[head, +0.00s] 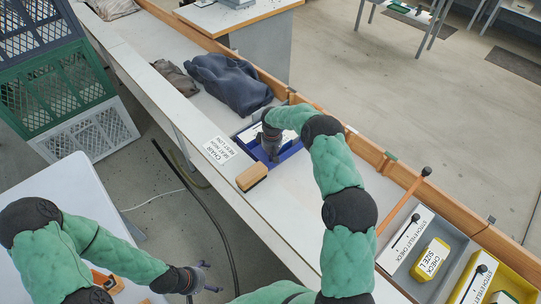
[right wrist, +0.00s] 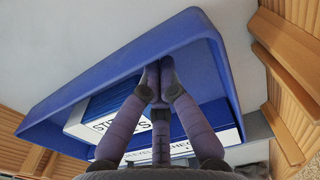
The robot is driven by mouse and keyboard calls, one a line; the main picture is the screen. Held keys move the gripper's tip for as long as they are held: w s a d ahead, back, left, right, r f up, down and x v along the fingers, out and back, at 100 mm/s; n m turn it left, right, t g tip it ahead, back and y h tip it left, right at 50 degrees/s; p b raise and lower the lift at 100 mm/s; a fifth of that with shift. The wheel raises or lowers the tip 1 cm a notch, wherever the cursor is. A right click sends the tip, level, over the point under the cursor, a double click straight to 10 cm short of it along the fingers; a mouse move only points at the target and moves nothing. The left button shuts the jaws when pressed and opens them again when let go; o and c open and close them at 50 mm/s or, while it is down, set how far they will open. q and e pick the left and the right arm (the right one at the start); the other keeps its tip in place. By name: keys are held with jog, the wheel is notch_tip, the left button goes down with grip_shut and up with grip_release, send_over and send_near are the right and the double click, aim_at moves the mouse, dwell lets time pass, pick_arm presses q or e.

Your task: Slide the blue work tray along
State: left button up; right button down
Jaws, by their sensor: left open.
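The blue work tray (head: 291,152) lies on the white bench in the middle of the head view. In the right wrist view the tray (right wrist: 95,80) fills much of the picture and holds a blue-and-white piece with printed letters (right wrist: 75,122). My right gripper (head: 271,157) reaches down into the tray and hides part of it. In the right wrist view its fingertips (right wrist: 158,68) are together inside the tray, close to the wall; I cannot tell whether they touch it. My left gripper (head: 202,279) is open and empty at the lower left, away from the tray.
A wooden-backed brush (head: 252,177) and a printed card (head: 220,149) lie near the bench's front edge. Dark blue cloth (head: 232,83) lies beyond the tray. A wooden rail (head: 310,101) borders the far side.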

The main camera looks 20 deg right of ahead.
jog(key=shift+s, duration=0.1)
jog(key=shift+s+d, duration=0.2)
jog(key=shift+s, duration=0.1)
jog(key=s+d+p, duration=0.1)
jog(key=s, duration=0.2)
jog(key=s+d+p, duration=0.1)
jog(key=s, duration=0.2)
jog(key=s+d+p, duration=0.1)
jog(key=s, duration=0.3)
jog(key=shift+d+r, duration=0.1)
jog(key=s+d, duration=0.1)
jog(key=s, duration=0.4)
jog(key=s+d, duration=0.2)
jog(key=s, duration=0.3)
jog(key=s+d, duration=0.2)
jog(key=s, duration=0.2)
jog(key=shift+s, duration=0.4)
jog(key=shift+w, duration=0.1)
